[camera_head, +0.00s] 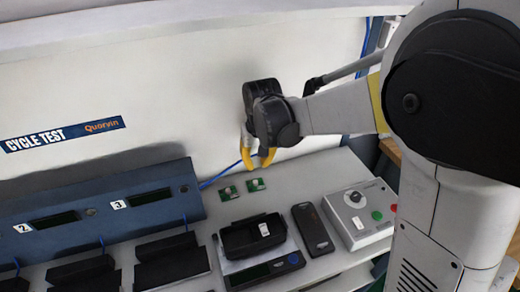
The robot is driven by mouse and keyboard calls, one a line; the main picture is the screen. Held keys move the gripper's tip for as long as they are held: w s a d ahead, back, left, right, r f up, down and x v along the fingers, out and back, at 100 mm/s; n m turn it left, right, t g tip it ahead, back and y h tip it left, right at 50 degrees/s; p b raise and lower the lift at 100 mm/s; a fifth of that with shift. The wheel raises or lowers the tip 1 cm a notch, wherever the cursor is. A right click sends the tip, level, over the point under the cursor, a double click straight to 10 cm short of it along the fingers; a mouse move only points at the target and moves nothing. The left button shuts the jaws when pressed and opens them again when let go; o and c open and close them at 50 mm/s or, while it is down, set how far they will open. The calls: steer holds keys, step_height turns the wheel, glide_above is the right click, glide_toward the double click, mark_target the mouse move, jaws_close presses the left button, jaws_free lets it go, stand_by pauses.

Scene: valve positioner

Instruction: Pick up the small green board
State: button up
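My gripper (257,164) has yellow fingers and hangs above and behind the boards in this view, nearest the right one. Its fingers are apart, with nothing visible between them. It appears clear of both boards, but the exact height is hard to judge.
A scale (264,268) bearing a black tray (252,237) stands in front of the boards. A black handheld device (312,228) and a grey control box (360,216) with green and red buttons are to the right. A blue numbered test station (110,209) fills the left.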

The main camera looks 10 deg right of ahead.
mark_target(255, 182)
steer(key=w+f+b, duration=0.1)
steer(key=f, duration=0.3)
steer(key=f+b, duration=0.2)
steer(key=f, duration=0.2)
steer(key=w+f+b, duration=0.1)
steer(key=f+b, duration=0.1)
steer(key=f, duration=0.1)
steer(key=shift+w+a+f, duration=0.15)
steer(key=shift+w+f, duration=0.15)
steer(key=shift+f, duration=0.1)
steer(key=shift+r, duration=0.1)
jaws_close()
